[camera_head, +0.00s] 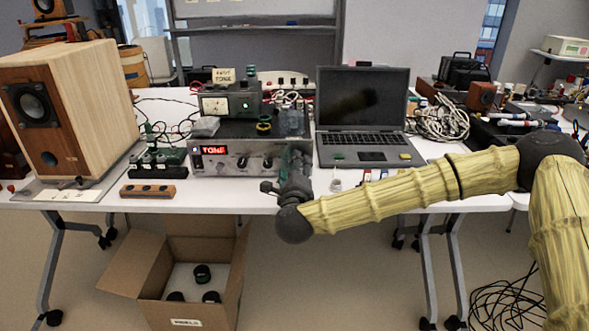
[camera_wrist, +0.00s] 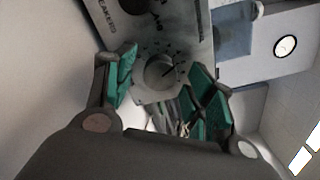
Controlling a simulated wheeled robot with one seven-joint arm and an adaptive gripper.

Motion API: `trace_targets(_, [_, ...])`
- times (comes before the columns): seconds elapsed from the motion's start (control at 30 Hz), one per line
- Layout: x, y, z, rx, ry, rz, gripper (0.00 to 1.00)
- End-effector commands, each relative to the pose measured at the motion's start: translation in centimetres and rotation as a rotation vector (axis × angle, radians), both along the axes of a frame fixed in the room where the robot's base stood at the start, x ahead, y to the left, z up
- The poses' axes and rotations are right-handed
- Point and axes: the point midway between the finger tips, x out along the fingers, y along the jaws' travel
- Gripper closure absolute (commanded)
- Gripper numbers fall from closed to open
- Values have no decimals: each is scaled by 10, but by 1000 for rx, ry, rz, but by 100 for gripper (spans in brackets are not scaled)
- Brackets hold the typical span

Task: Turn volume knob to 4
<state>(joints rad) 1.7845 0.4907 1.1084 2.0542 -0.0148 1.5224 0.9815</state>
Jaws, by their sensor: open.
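A silver amplifier (camera_head: 222,170) with a red lit display reading "TONE" stands on the table, and its front panel has several knobs. In the head view my gripper (camera_head: 292,168) is at the right end of the panel and hides that part.
A laptop (camera_head: 362,110) stands right of the amplifier, a wooden speaker (camera_head: 95,110) at the left. A small wooden block (camera_head: 147,191) lies on the table (camera_head: 225,201) near its front edge. An open cardboard box (camera_head: 130,262) is on the floor below.

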Motion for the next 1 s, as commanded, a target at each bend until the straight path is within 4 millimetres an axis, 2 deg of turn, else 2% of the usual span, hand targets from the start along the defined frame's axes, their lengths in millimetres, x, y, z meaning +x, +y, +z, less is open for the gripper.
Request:
trace_targets(0.13, [-1,0,0,0,-1,1,46])
trace_targets(0.27, [-11,1,0,0,0,2,46])
trace_targets(0.7, [-87,1,0,0,1,3,46])
trace_targets(0.9, [-111,1,0,0,1,2,46])
trace_targets(1.0, [-117,0,0,0,0,0,46])
